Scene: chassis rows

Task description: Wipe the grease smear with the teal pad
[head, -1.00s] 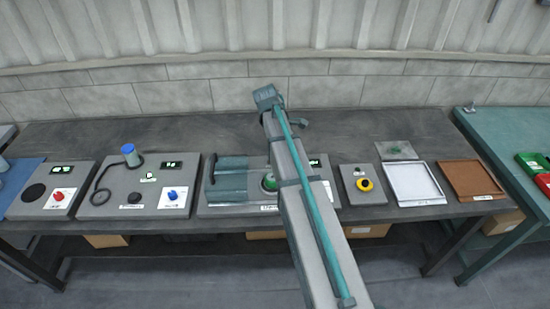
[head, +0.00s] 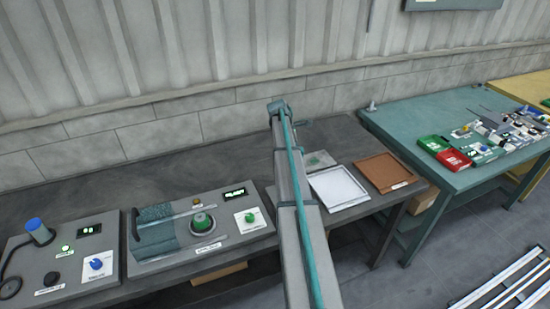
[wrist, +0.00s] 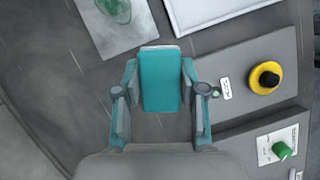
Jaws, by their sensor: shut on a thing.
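In the wrist view my gripper (wrist: 160,95) is shut on the teal pad (wrist: 160,80), which sits between its two fingers. The green grease smear (wrist: 116,10) lies on a flat grey plate (wrist: 121,36) at the upper left of the wrist view, partly cut off by the frame edge. The pad is beyond the plate's lower right edge, over the dark bench; its height above the bench is hard to tell. In the head view the smear (head: 314,161) shows small beside my arm, and my gripper and the pad are hidden.
A white tray (head: 338,188) and a brown tray (head: 385,172) lie right of the plate. A box with a yellow-and-black button (wrist: 264,78) stands right of the pad. Consoles (head: 205,235) line the bench to the left. A teal table (head: 420,115) stands further right.

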